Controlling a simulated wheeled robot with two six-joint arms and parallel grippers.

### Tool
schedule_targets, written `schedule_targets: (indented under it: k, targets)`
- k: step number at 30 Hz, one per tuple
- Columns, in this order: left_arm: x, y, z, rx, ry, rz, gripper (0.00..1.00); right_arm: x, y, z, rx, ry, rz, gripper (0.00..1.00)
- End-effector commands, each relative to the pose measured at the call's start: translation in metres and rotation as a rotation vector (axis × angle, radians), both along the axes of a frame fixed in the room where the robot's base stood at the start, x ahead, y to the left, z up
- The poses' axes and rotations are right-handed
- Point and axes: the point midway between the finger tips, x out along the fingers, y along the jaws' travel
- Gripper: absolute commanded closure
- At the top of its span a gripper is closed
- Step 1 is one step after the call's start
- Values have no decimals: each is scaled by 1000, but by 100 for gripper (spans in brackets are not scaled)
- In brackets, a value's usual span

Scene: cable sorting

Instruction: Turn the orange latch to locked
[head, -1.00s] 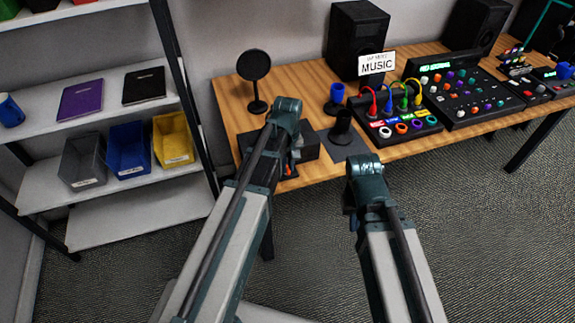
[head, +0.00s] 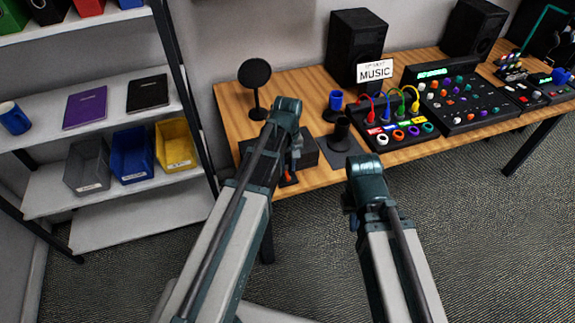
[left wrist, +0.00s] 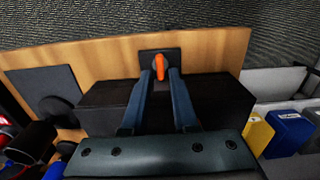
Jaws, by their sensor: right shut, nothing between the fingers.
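In the head view a bit of the orange latch (head: 289,177) shows below my left gripper (head: 296,152). My left gripper (left wrist: 162,76) is open, one finger on each side of the handle; I cannot tell whether either finger touches it. My right gripper (head: 350,204) is shut and empty, mostly hidden by its own arm, in front of the table.
A shelf (head: 40,205) with bins stands left. Floor right of my arms is clear.

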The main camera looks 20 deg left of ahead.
Motion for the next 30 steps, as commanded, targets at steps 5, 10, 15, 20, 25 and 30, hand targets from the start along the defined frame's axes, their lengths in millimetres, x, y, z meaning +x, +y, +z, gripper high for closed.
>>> schedule_targets:
  k: [5,10,15,20,25,30]
  targets:
    - [0,0,36,0,0,0,72,0,0,36,0,0,0,100]
    - [0,0,62,0,0,0,72,0,0,62,0,0,0,100]
    - [0,0,87,0,0,0,72,0,0,87,0,0,0,100]
    - [0,0,101,0,0,1,72,0,0,101,0,0,0,100]
    - [0,0,103,0,0,1,72,0,0,103,0,0,0,100]
    - [0,0,102,0,0,1,72,0,0,102,0,0,0,100]
